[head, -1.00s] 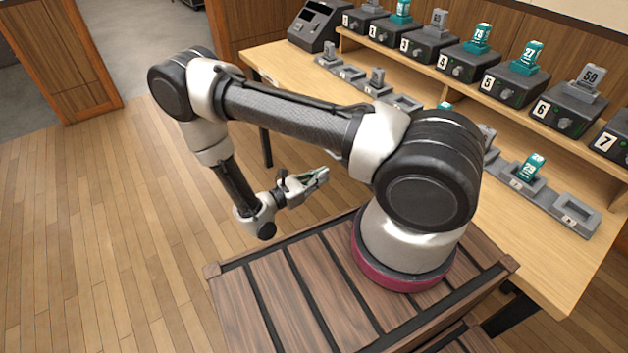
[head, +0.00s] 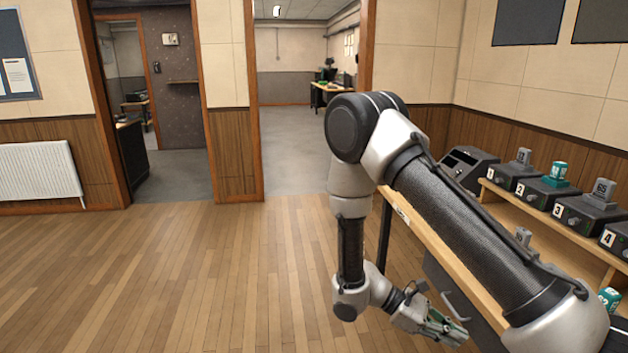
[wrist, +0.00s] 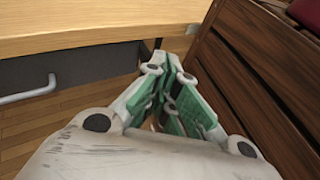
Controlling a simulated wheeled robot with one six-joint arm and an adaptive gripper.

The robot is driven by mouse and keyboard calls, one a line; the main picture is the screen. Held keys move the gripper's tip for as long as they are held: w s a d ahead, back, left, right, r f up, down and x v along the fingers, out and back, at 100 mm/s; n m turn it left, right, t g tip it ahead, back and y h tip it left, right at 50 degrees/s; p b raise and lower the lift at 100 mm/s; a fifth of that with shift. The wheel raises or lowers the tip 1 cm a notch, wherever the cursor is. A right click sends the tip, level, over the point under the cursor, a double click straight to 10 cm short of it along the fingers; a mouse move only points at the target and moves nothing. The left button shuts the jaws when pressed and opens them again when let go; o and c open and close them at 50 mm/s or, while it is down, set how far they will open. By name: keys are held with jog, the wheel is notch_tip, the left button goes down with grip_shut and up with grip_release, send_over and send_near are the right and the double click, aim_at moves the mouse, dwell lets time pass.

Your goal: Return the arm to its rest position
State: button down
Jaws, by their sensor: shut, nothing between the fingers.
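My gripper (head: 447,328) hangs low beside the front edge of the wooden desk (head: 450,259) in the head view. The arm is folded, with its elbow raised and the forearm hanging down. In the wrist view my gripper (wrist: 172,75) has its green-padded fingers together with nothing between them. It is apart from the desk edge, which runs across the top left of the wrist view (wrist: 120,25).
Numbered black units (head: 577,212) with grey and teal tags stand on the desk's shelf at right. A drawer handle (wrist: 28,90) sticks out below the desktop. The wooden floor (head: 200,270) at left is clear. Two doorways (head: 310,110) open at the back.

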jog(key=s+d+r+m+t+y, duration=0.1)
jog(key=s+r+m+t+y, duration=0.1)
jog(key=r, duration=0.9)
jog(key=s+d+r+m+t+y, duration=0.2)
jog(key=r+m+t+y, duration=0.3)
jog(key=r, duration=0.6)
jog(key=s+d+r+m+t+y, duration=0.2)
jog(key=s+r+m+t+y, duration=0.1)
jog(key=r, duration=0.8)
jog(key=s+m+y, duration=0.1)
jog(key=m+y, duration=0.1)
jog(key=shift+s+d+t+y, duration=0.2)
jog(key=shift+t+y, duration=0.1)
jog(key=shift+w, duration=0.1)
